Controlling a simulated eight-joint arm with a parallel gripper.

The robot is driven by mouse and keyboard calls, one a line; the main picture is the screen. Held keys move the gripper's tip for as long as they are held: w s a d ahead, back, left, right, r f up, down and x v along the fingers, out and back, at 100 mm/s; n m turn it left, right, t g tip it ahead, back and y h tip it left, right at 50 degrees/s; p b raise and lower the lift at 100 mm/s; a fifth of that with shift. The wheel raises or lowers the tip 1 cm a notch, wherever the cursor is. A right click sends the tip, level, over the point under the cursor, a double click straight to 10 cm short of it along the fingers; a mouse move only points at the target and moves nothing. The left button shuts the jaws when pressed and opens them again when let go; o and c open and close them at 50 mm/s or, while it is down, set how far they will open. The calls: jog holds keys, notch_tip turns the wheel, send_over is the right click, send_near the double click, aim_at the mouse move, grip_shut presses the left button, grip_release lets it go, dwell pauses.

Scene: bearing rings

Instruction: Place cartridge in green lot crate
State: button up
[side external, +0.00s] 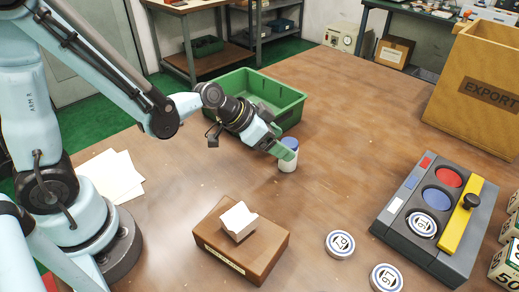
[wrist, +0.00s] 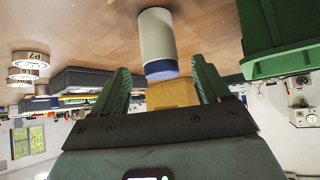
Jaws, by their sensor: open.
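The cartridge (side external: 288,165), a white cylinder with a blue top, stands upright on the table in front of the green crate. In the wrist view the cartridge (wrist: 157,38) lies ahead, with its blue end nearest the jaws. My gripper (side external: 281,150) is open and tilted down at the cartridge's top. In the wrist view the green fingers of my gripper (wrist: 161,75) are to either side of the blue end, with gaps showing. Contact cannot be told. The green lot crate (side external: 292,113) looks empty and is partly hidden by my arm; its wall shows at right in the wrist view (wrist: 280,62).
A wooden block (side external: 265,250) with a white V-shaped rest (side external: 238,222) stands at the front. Right of it are two loose bearing rings (side external: 340,243) and a dark fixture (side external: 415,255) with a yellow bar. A tall EXPORT box (side external: 475,90) stands at back right. Papers (side external: 112,175) lie left.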

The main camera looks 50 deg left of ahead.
aim_at(294, 149)
jog(key=shift+x, duration=2.95)
jog(key=shift+c, duration=0.2)
jog(key=c, duration=1.2)
jog(key=shift+o, duration=0.2)
jog(key=shift+r, duration=0.2)
